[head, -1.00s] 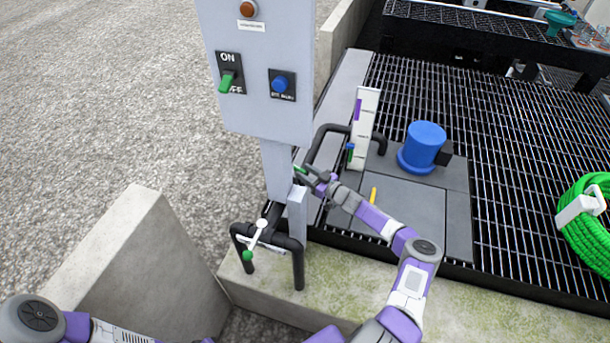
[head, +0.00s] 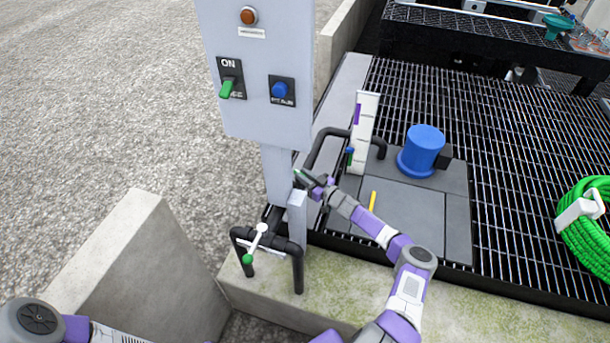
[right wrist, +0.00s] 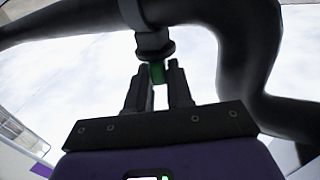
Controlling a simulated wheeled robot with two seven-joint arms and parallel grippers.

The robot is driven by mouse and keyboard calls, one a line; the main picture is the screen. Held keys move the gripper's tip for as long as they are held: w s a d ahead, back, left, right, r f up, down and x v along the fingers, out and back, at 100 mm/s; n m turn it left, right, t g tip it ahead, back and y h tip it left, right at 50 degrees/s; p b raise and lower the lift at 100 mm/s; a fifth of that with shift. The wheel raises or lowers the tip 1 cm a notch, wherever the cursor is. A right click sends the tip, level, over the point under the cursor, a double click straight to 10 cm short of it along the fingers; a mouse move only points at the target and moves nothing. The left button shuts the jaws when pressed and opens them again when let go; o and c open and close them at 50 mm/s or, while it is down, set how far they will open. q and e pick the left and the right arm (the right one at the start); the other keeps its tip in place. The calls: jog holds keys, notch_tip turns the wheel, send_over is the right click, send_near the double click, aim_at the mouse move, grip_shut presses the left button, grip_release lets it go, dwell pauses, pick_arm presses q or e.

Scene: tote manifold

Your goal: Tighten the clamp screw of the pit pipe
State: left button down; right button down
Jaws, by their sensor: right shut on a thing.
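The black pit pipe (head: 326,135) bends over beside the grey post, behind my right gripper (head: 302,178). In the right wrist view the black pipe (right wrist: 245,50) fills the top and right, with a dark clamp collar (right wrist: 153,45) around it. The green clamp screw (right wrist: 157,73) points down from the collar, between the fingertips of my right gripper (right wrist: 157,86). The gripper is shut on the screw, and the fingers hide part of it. In the head view the screw itself is hard to make out. My left gripper is out of view; only part of that arm shows.
A grey control box (head: 255,100) with a green switch stands on a post close to my right gripper. A front pipe with a white-and-green valve handle (head: 257,240) is below. A blue motor (head: 422,148) and white gauge (head: 364,130) stand behind. A green hose (head: 585,230) hangs right.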

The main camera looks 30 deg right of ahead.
jog(key=shift+a+r+m+h+p, duration=0.1)
jog(key=shift+a+m+h+p, duration=0.15)
jog(key=shift+m+h+p, duration=0.3)
jog(key=shift+a+m+h+p, duration=0.2)
jog(key=shift+m+h+p, duration=0.15)
jog(key=shift+h+p, duration=0.4)
jog(key=shift+m+t+h, duration=0.3)
jog(key=shift+m+h, duration=0.1)
jog(key=shift+h, duration=0.3)
jog(key=shift+d, duration=0.1)
jog(key=c, duration=1.1)
grip_release()
